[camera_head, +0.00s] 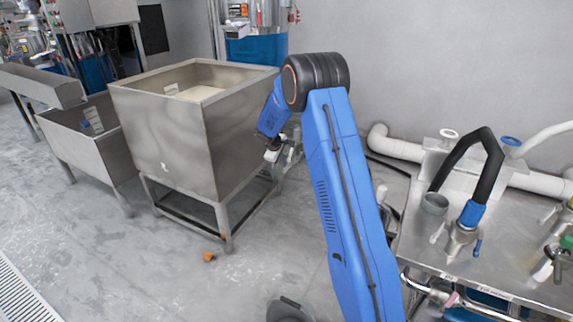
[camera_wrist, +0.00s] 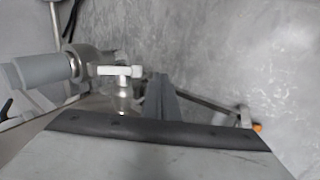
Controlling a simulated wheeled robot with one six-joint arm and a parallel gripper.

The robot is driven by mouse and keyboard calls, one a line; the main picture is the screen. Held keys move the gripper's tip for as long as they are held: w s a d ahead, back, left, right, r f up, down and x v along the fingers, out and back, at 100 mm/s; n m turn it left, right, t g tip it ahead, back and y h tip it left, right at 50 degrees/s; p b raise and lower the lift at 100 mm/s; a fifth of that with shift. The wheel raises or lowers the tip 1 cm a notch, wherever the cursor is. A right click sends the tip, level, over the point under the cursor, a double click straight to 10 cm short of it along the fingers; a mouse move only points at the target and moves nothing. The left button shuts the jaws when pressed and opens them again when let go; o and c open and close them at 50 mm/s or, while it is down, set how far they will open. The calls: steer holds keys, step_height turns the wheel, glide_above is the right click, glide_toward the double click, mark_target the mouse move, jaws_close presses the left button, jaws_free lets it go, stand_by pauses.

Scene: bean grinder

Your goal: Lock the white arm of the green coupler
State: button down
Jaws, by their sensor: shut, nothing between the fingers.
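A green-marked coupler (camera_head: 566,242) shows at the right edge of the head view, on the steel table, partly cut off. A white arm (camera_head: 543,271) sticks out below it. I cannot tell its exact lock position. My gripper (camera_head: 272,156) is far to the left of it, hanging beside the large steel hopper, small in the head view. It is shut and holds nothing. In the wrist view a metal pipe fitting with a white T-shaped handle (camera_wrist: 120,70) and a grey hose end (camera_wrist: 45,70) shows; no green coupler is visible there.
The steel hopper (camera_head: 165,140) stands on a legged frame at left, with a lower bin (camera_head: 88,150) beside it. The steel table (camera_head: 500,235) at right carries a blue-collared fitting (camera_head: 470,214) with a black hose (camera_head: 458,155). Open floor (camera_head: 140,270) lies at front left.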

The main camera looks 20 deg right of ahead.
steer(key=s+a+r, duration=0.2)
steer(key=s+a, duration=0.3)
steer(key=a, duration=0.1)
steer(key=t+h, duration=0.2)
glide_toward(288, 159)
steer(key=x, duration=0.6)
steer(key=shift+w+d+f, duration=0.15)
steer(key=shift+w, duration=0.05)
steer(key=shift+f, duration=0.2)
stand_by(0.7)
steer(key=shift+w+d+f, duration=0.25)
steer(key=shift+d+f, duration=0.05)
steer(key=shift+f, duration=0.35)
steer(key=shift+w+d+f, duration=0.2)
steer(key=shift+d+f, duration=0.05)
steer(key=shift+f, duration=0.4)
steer(key=shift+w+d+f, duration=0.25)
steer(key=shift+d+f, duration=0.05)
steer(key=shift+f, duration=0.35)
steer(key=shift+r, duration=0.8)
